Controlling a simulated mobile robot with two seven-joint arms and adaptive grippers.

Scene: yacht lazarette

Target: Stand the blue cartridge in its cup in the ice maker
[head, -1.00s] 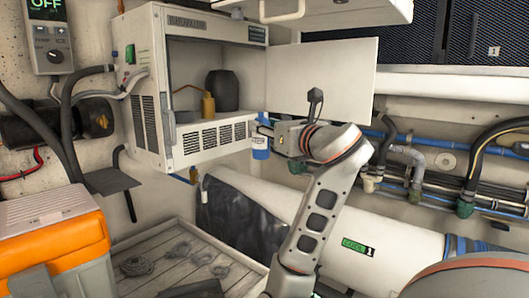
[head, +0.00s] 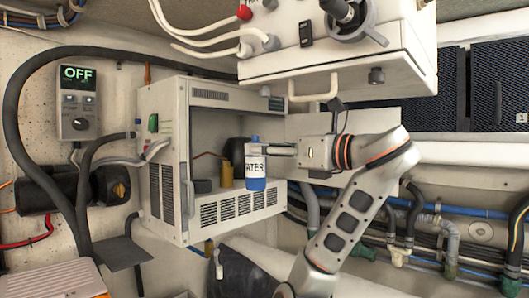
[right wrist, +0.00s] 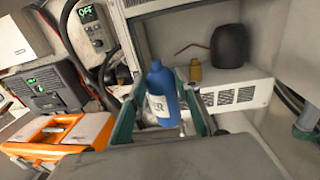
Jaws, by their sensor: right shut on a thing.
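The blue cartridge (head: 255,168), with a white label reading "WATER", stands upright in my right gripper (head: 270,150). It hangs in front of the open ice maker (head: 162,170), across the right part of its opening and front grille. In the right wrist view the cartridge (right wrist: 161,92) sits between the two green-grey fingers, which are shut on it. Inside the ice maker are a brass cylinder (head: 227,175) and a dark rounded vessel behind it, which shows better in the right wrist view (right wrist: 229,46). I cannot make out the cup for certain. My left gripper is not in view.
The ice maker's open door (head: 345,130) spreads to the right, behind my right wrist. A white cabinet with a handle (head: 325,88) overhangs above. A control box (head: 77,100) reading "OFF" and hoses are at the left. An orange-and-grey case (right wrist: 70,130) lies lower left.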

